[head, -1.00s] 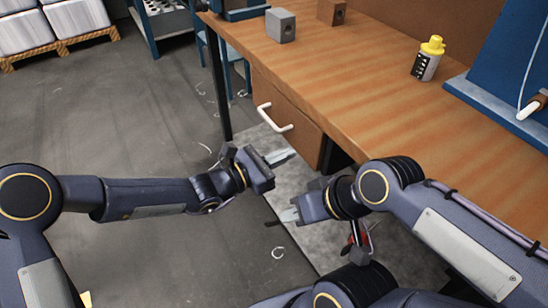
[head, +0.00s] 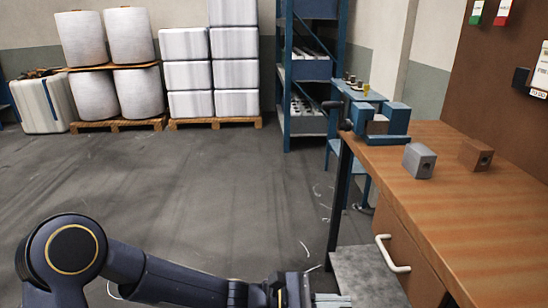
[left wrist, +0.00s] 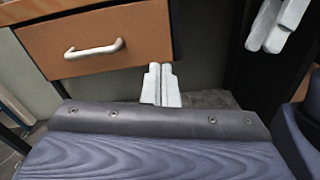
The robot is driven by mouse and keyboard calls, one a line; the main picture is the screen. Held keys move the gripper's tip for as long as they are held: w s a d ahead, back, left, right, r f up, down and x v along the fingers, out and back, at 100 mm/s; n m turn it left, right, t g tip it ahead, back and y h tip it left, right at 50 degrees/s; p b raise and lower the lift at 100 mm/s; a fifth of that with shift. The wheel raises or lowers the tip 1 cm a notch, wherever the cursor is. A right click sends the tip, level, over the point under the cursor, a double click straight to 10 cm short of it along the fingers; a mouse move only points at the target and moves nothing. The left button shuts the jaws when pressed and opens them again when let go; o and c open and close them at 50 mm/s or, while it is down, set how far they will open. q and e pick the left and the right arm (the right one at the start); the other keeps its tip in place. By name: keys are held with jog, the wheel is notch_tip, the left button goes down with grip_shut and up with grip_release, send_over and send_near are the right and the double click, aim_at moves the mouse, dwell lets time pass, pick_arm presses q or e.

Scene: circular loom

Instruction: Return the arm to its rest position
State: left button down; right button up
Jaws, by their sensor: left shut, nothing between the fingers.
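My left arm comes in at the bottom left of the head view. My left gripper (head: 330,299) is at the bottom edge, in front of the workbench's drawer side, partly cut off by the frame. In the left wrist view its pale fingers (left wrist: 161,86) are together with nothing between them, below the drawer front. My right gripper is out of the head view. Pale fingers that look like its own (left wrist: 277,24) show at the upper right of the left wrist view; whether they are apart is unclear.
The wooden workbench (head: 480,215) stands at the right, with a drawer handle (head: 393,254) on its front. A grey block (head: 419,161), a brown block (head: 475,155) and a blue vise (head: 380,122) are on it. Loaded pallets (head: 215,123) and a blue shelf (head: 305,124) stand behind open floor.

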pick_arm(q)
jog(key=s+a+r+m+t+y, duration=0.15)
jog(key=s+a+m+y, duration=0.3)
jog(key=a, duration=0.65)
jog(key=s+a+m+t+y, duration=0.3)
jog(key=s+a+m+y, duration=0.15)
jog(key=a, duration=0.75)
jog(key=s+a+m+t+y, duration=0.2)
jog(key=s+a+m+y, duration=0.25)
jog(key=a, duration=0.65)
notch_tip(320, 180, up, 18)
jog(key=s+p, duration=0.1)
jog(key=p, duration=1.6)
jog(key=shift+a+f+p, duration=0.15)
jog(key=shift+a+p, duration=0.15)
jog(key=shift+s+g, duration=0.1)
jog(key=shift+g, duration=0.15)
